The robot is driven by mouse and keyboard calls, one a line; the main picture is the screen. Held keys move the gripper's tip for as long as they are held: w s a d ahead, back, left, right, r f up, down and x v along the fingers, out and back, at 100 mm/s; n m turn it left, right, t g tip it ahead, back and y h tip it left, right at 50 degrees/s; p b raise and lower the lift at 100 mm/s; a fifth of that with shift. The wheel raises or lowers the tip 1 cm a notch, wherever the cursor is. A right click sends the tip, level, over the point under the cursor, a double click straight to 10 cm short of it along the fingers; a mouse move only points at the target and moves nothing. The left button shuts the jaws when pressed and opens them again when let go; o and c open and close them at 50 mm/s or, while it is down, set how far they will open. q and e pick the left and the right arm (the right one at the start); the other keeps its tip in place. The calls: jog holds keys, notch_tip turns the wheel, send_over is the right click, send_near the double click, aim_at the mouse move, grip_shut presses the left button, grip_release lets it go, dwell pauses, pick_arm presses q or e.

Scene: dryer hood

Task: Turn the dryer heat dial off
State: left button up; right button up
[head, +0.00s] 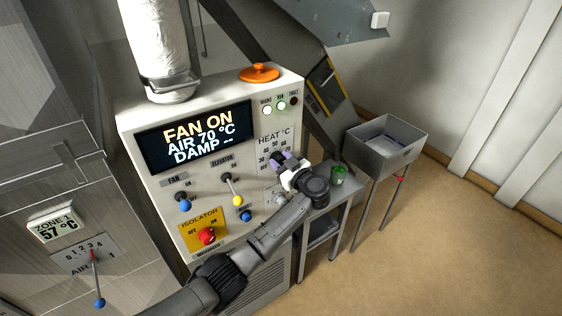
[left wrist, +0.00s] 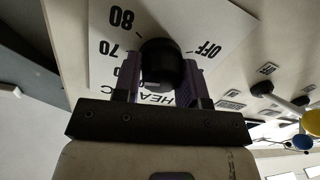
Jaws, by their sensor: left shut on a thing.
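The heat dial is a black round knob (left wrist: 160,58) on a white scale plate (left wrist: 105,30) in the left wrist view, with 70, 80 and OFF printed around it. My left gripper (head: 284,160) is at the HEAT °C scale on the panel's right side in the head view, where it largely hides the dial. In the left wrist view its two purple fingers are shut on the knob, one on each side. I cannot make out which mark the dial points to. The display (head: 196,137) reads FAN ON, AIR 70 °C, DAMP --. My right gripper is not in view.
Left of the dial are the blue fan lever (head: 185,204), yellow elevator lever (head: 237,200) and red isolator knob (head: 207,236). A blue-tipped lever (head: 245,215) sits close to my left arm. A green cup (head: 338,175) stands on a side table beside a metal bin (head: 385,155).

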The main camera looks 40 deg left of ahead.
pick_arm(q)
jog(key=shift+n, duration=1)
jog(key=n, duration=0.2)
jog(key=shift+n, duration=0.4)
jog(key=n+b, duration=0.1)
jog(key=n, duration=0.1)
jog(key=shift+s+f+n, duration=0.1)
jog(key=shift+n, duration=0.2)
jog(key=n+b, duration=0.1)
jog(key=n, duration=0.1)
jog(key=shift+n+h, duration=0.3)
jog(key=n+b, duration=0.3)
jog(key=n, duration=0.2)
jog(key=shift+f, duration=0.15)
jog(key=n+b, duration=0.3)
jog(key=n, duration=0.1)
jog(key=shift+t, duration=0.4)
jog(key=shift+f+n+b, duration=0.1)
jog(key=shift+n+b, duration=1)
jog(key=n+t+b, duration=0.1)
jog(key=n+b, duration=1.2)
jog(key=b, duration=0.1)
jog(key=shift+f, duration=0.1)
jog(key=shift+n+b, duration=1.1)
jog(key=shift+b, duration=0.05)
jog(key=shift+n+b, duration=0.8)
jog(key=shift+n, duration=0.2)
jog(key=shift+r, duration=0.25)
